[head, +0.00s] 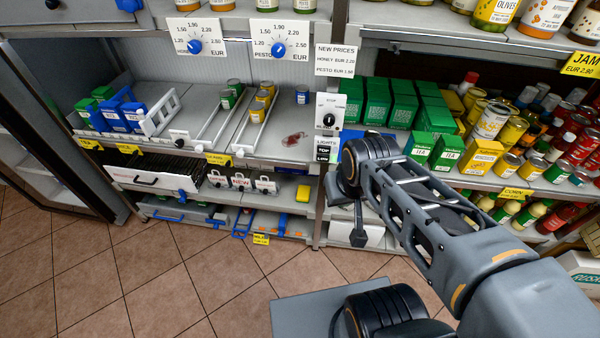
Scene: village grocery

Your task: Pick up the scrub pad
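A small yellow block (303,193) sits on the low shelf left of the centre post. It may be the scrub pad, but it is too small to be sure. My arm reaches in from the lower right and bends at a dark joint in front of the right shelves. A dark narrow part below that joint looks like my gripper (358,235), to the right of the yellow block and apart from it. Its fingers are too small and dark to show whether they are open.
A reddish stain (293,138) marks the middle shelf, beside cans in wire lanes. Green boxes (418,148) and jars crowd the right shelf behind my arm. Blue-handled items (243,222) lie on the bottom shelf. The tiled floor (160,270) at left is clear.

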